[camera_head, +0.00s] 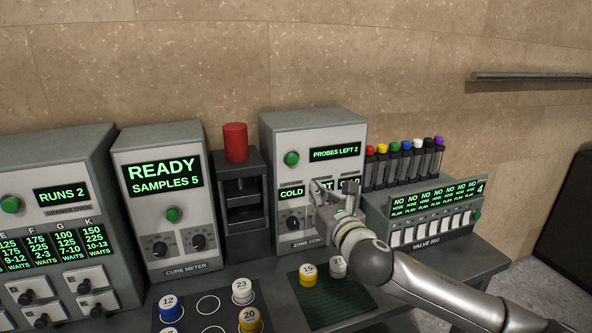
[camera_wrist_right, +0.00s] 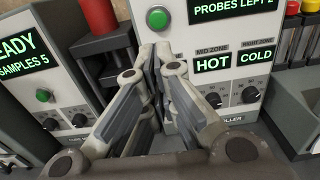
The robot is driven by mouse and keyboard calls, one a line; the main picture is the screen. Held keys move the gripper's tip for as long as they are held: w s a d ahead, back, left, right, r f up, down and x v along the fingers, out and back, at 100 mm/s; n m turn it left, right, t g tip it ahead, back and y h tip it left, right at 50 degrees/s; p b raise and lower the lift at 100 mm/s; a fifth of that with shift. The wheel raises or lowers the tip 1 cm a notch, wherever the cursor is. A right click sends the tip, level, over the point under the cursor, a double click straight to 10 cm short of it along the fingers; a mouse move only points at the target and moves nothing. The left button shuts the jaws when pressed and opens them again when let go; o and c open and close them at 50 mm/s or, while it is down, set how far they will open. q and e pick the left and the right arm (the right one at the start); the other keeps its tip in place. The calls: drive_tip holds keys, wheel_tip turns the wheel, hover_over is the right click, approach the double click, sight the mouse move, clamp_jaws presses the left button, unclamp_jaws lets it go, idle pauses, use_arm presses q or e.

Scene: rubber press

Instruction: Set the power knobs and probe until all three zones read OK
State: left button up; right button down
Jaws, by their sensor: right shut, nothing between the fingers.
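The zone controller (camera_head: 272,132) is a grey box whose top display (camera_head: 335,152) reads PROBES LEFT 2. In the head view its left zone display (camera_head: 291,191) reads COLD. In the wrist view the mid zone display (camera_wrist_right: 213,64) reads HOT and the right zone display (camera_wrist_right: 256,57) reads COLD. A green button (camera_head: 292,158) sits at its upper left. The left knob (camera_head: 293,223) shows; the mid knob (camera_wrist_right: 214,99) and right knob (camera_wrist_right: 250,95) show in the wrist view. My right gripper (camera_head: 333,188) is shut and empty before the panel, covering part of it. My left gripper is out of view.
The cure meter (camera_head: 185,272) reads READY, SAMPLES 5. A press with a red cylinder (camera_head: 235,142) stands beside it. The valve rig (camera_head: 426,245) with coloured vials is at right. A green mat (camera_head: 325,312) with two labelled pots lies in front of the controller.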

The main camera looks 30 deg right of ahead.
sight(293, 165)
drive_tip(key=p+x, duration=0.4)
drive_tip(key=x, duration=0.8)
drive_tip(key=shift+w+r, duration=0.15)
drive_tip(key=shift+w, duration=0.1)
drive_tip(key=shift+w+d+p, duration=0.15)
drive_tip(key=shift+w+p, duration=0.2)
drive_tip(key=shift+w, duration=0.4)
